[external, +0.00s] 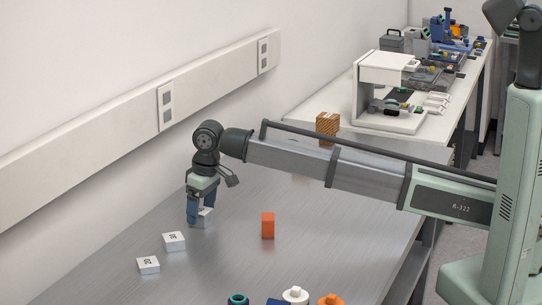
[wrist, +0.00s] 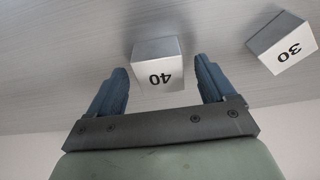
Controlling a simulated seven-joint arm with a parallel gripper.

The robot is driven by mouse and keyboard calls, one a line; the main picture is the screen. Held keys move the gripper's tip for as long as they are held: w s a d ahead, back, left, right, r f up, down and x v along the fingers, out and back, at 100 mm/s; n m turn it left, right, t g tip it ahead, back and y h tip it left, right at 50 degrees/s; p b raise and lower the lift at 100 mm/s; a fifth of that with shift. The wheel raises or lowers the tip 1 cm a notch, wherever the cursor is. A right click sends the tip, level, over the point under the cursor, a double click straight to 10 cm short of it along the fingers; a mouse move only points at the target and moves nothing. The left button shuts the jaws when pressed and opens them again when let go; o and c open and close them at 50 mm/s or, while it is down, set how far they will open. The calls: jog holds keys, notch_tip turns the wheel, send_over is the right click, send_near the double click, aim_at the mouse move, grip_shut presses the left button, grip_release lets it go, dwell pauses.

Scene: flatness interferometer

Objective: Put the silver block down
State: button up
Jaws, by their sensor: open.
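A silver block marked 40 (wrist: 158,52) sits between the fingers of my gripper (wrist: 161,77) in the wrist view, with a gap on each side. In the external view the block (external: 204,218) appears to rest on the grey metal table, under and between the blue fingers of my gripper (external: 200,213), partly hidden by them. My gripper is open and points down. A silver block marked 30 (wrist: 282,42) is to the right in the wrist view; in the external view a silver block (external: 174,241) stands nearest to my gripper.
Another silver block (external: 148,265) lies farther front-left. An orange block (external: 268,226) stands right of my gripper, and a wooden block (external: 327,123) at the back. Teal, white and orange knobbed pieces (external: 295,296) line the front edge. A wall with a rail (external: 120,105) borders the left.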

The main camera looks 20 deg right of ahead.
aim_at(207, 211)
notch_tip(207, 211, up, 11)
jog(key=s+d, duration=0.1)
dwell(0.3)
jog(key=shift+s+f, duration=0.1)
dwell(0.3)
